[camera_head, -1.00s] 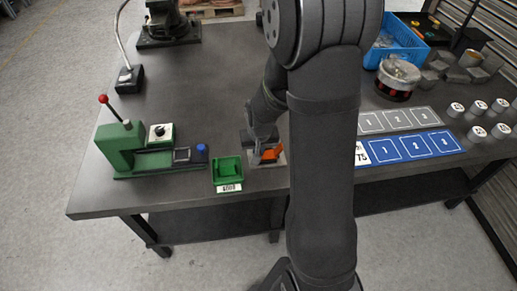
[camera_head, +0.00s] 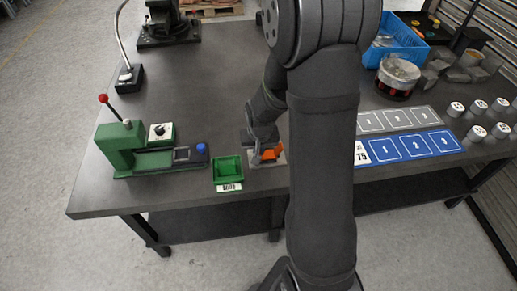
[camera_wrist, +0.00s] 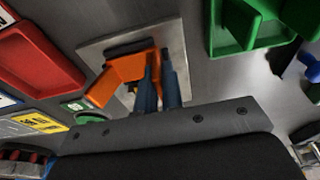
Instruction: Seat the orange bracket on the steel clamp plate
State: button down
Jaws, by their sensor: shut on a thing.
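The orange bracket (camera_wrist: 115,78) is between the fingers of my gripper (camera_wrist: 158,78) in the wrist view. My gripper is shut on it, and its fingers hide part of it. The steel clamp plate (camera_wrist: 172,38) lies behind the bracket in the wrist view, with a dark bar across it. The bracket overlaps the plate in the picture; I cannot tell whether they touch. In the head view the bracket (camera_head: 271,154) shows as an orange patch over the plate (camera_head: 281,159), beside my gripper (camera_head: 256,158), with my arm covering the area to the right.
A green bin (camera_head: 228,174) stands just left of the plate. Further left is a green press (camera_head: 125,148) with a red-knobbed lever. A red tray (camera_wrist: 38,62) shows at left in the wrist view. A blue numbered board (camera_head: 410,147) lies to the right.

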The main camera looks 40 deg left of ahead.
dwell(0.3)
jog(key=c, duration=1.5)
grip_release()
jog(key=shift+r, duration=0.1)
jog(key=shift+r, duration=3.9)
jog(key=shift+f, duration=0.15)
jog(key=shift+f, duration=3.1)
jog(key=shift+r, duration=3.2)
